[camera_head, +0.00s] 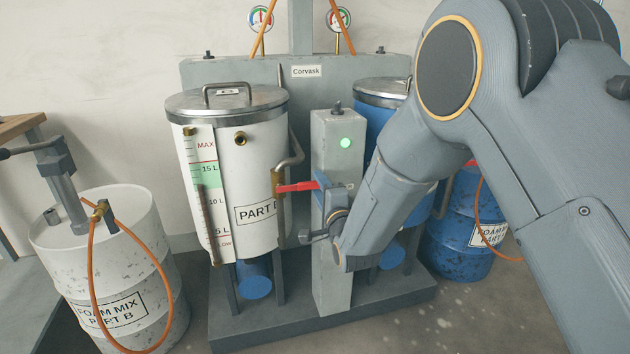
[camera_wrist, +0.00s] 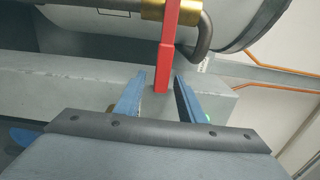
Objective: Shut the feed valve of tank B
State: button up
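Tank B (camera_head: 232,205) is the white tank with a steel lid and a "PART B" label, left of centre in the head view. Its brass feed valve (camera_head: 277,184) sits on the tank's right side, with a red lever (camera_head: 297,187) pointing right, roughly level. In the wrist view the red lever (camera_wrist: 167,50) runs down from the brass valve (camera_wrist: 168,10). My gripper (camera_head: 321,184) is at the lever's free end. In the wrist view my gripper (camera_wrist: 160,75) is open, its blue fingers on either side of the lever end, with gaps showing. Contact cannot be told.
A grey post (camera_head: 336,140) with a green light stands close behind my gripper. The blue tank (camera_head: 376,120) is partly hidden by my arm. A white drum (camera_head: 120,250) with an orange hose stands left, a blue drum (camera_head: 460,250) right. Open floor lies in front.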

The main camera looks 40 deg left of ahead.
jog(key=shift+v, duration=1.2)
